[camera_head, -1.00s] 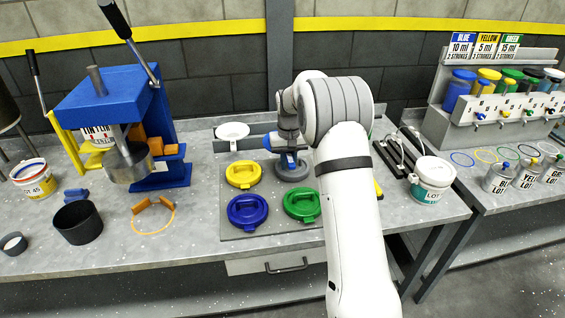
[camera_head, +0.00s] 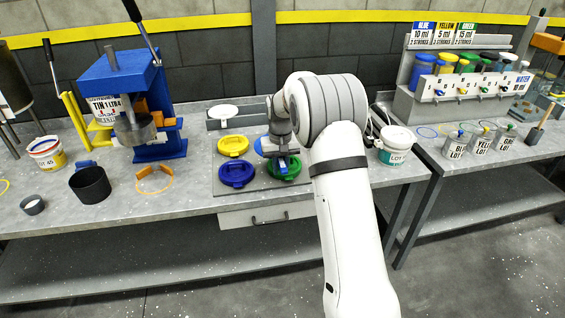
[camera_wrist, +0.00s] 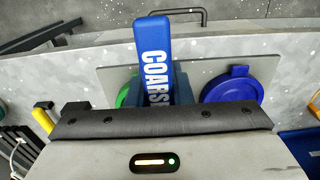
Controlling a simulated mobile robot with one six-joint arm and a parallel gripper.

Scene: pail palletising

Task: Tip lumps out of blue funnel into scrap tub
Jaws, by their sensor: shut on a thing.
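My gripper (camera_head: 284,163) is over the green lid on the bench mat. It is shut on a blue piece lettered "COARS…" (camera_wrist: 153,50), which sticks out beyond the fingers in the wrist view. I take this piece to be the blue funnel's handle; the funnel's bowl and any lumps are hidden. I see no label marking either as the scrap tub.
A yellow lid (camera_head: 233,145), blue lid (camera_head: 237,175) and green lid (camera_head: 278,172) lie on the mat. A blue press (camera_head: 160,90) stands at left. A white pail (camera_head: 395,146) is right of my arm. An orange ring (camera_head: 155,180) lies near the dark tub.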

